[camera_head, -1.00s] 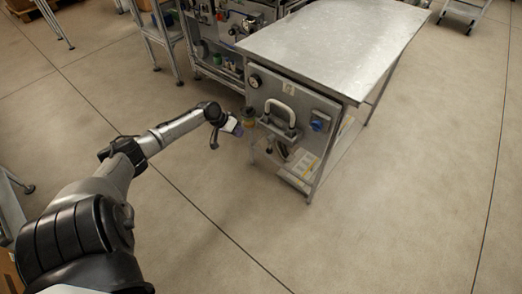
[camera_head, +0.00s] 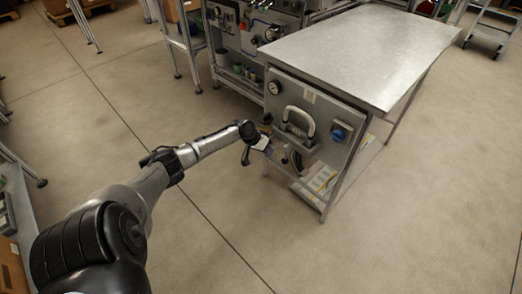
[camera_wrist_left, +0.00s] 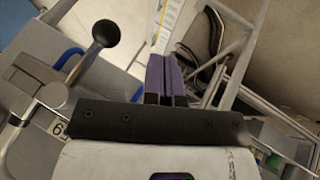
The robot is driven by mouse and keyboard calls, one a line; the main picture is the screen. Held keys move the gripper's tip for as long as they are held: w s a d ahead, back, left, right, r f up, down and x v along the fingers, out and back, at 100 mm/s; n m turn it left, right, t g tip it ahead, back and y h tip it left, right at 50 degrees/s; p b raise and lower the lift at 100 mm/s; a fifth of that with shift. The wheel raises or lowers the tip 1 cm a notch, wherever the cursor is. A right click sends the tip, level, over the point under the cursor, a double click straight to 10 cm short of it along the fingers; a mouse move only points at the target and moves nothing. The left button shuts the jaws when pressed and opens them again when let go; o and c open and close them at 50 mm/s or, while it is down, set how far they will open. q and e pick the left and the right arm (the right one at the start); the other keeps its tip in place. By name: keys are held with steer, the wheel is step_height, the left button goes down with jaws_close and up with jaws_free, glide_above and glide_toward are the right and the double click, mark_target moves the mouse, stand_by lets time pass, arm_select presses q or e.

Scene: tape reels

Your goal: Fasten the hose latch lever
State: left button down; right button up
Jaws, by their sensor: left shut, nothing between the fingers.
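In the left wrist view, a lever with a black ball knob (camera_wrist_left: 105,33) and a metal shank sticks out from a metal bracket (camera_wrist_left: 38,97), at the upper left. I take it as the latch lever; I cannot tell its latch state. My left gripper (camera_wrist_left: 165,78) is shut and empty. Its purple fingertips are together, to the right of and apart from the knob. In the head view, my left gripper (camera_head: 261,143) is at the left edge of the grey front panel (camera_head: 322,108) and covers part of it. The lever is not clear there. My right gripper is out of view.
The panel also carries a large U-shaped handle (camera_head: 298,121), a round gauge (camera_head: 274,88) and a blue fitting (camera_head: 340,133). Above it is a steel tabletop (camera_head: 365,50). Papers (camera_head: 322,178) lie on the low shelf. The floor at the front right is clear.

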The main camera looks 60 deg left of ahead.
mark_target(286, 156)
arm_select(q)
steer(key=shift+w+d+f+b, duration=0.1)
steer(key=shift+w+d+b, duration=0.1)
steer(key=shift+w+d, duration=0.3)
steer(key=shift+w+d+f+b, duration=0.1)
steer(key=shift+w+d+b, duration=0.15)
steer(key=shift+d, duration=0.45)
steer(key=shift+w+d+b, duration=0.15)
steer(key=shift+w+d, duration=0.25)
steer(key=shift+d, duration=0.2)
